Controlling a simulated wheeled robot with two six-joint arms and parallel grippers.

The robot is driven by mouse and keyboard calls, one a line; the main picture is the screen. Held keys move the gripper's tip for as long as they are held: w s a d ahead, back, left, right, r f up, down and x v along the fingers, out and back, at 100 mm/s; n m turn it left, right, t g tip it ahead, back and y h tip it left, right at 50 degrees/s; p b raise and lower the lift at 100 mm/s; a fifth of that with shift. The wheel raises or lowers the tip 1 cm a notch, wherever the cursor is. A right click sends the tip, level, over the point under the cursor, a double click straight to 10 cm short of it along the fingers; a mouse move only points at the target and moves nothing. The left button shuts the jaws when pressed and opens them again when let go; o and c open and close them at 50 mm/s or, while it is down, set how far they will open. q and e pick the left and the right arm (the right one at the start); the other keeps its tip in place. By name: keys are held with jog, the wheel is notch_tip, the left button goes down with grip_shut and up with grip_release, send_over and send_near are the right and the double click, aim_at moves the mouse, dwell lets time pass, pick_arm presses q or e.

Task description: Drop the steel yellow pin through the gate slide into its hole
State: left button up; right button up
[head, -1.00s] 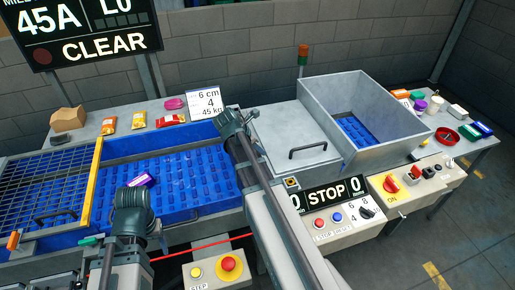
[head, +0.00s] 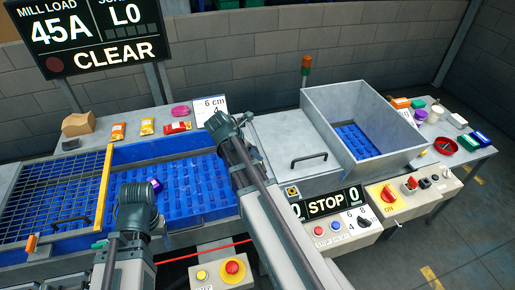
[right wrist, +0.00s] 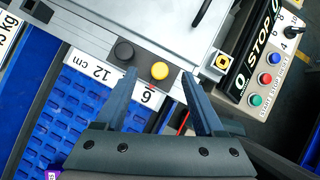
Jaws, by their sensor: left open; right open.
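My right gripper (right wrist: 158,85) is open, with one finger on each side of the yellow head in the picture. I cannot tell its height above it, or whether the pin's shaft is in a hole. The gate slide and its hole are not clearly distinguishable. In the head view my right arm hides this spot. My left gripper (head: 137,205) is over the front of the blue tray (head: 190,215), its fingertips hard to make out.
A grey lid with a handle (head: 308,160) and a steel hopper (head: 388,150) stand to the right. A yellow-edged mesh guard (head: 55,195) is at left. A purple packet (head: 154,186) lies in the tray. A button panel (head: 345,228) and red stop button (head: 232,267) are in front.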

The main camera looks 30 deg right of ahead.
pick_arm(q)
notch_tip(320, 180, up, 5)
jog(key=p, duration=0.3)
jog(key=shift+f+p, duration=0.1)
jog(key=shift+p, duration=0.25)
pick_arm(e)
jog(key=v, duration=0.5)
jog(key=shift+a+r, duration=0.2)
jog(key=shift+r, duration=0.1)
